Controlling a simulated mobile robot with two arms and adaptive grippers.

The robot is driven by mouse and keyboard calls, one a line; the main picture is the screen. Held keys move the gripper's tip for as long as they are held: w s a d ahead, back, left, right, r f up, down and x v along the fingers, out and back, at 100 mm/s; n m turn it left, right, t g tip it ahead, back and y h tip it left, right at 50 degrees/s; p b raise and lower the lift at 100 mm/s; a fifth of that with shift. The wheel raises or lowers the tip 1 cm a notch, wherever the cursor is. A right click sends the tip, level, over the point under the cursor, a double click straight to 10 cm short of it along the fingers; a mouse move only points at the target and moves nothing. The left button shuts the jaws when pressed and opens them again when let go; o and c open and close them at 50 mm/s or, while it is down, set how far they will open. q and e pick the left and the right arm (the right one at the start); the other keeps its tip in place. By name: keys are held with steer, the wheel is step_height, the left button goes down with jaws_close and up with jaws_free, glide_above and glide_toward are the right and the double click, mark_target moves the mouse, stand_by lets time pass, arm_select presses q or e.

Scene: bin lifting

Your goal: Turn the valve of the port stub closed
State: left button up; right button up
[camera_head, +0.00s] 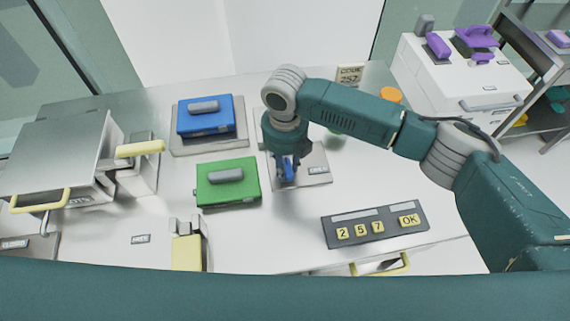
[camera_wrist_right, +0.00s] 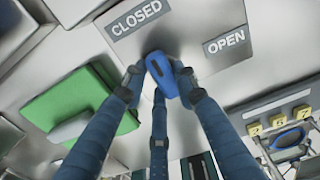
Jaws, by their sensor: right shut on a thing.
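The valve is a blue handle (camera_wrist_right: 162,72) on a metal plate, the port stub's base (camera_wrist_right: 185,30). The plate carries a CLOSED label at its upper left in the right wrist view and an OPEN label to the right. My right gripper (camera_wrist_right: 158,76) has its dark blue fingers closed around the handle from both sides, with another finger below. In the head view my right gripper (camera_head: 287,172) points down at the plate (camera_head: 316,171), and its fingers hide most of the handle. I cannot tell which label the handle points to. My left gripper is not in view.
A green box (camera_head: 228,182) and a blue box (camera_head: 206,116) stand left of the gripper. A keypad (camera_head: 375,224) with yellow keys lies at the front right. A steel box (camera_head: 70,150) with yellow handles is at the left. A white cabinet (camera_head: 450,85) stands behind my right arm.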

steer(key=shift+w+r, duration=0.1)
steer(key=shift+r, duration=0.05)
steer(key=o, duration=1.2)
steer(key=shift+c, duration=0.2)
step_height(320, 180, up, 12)
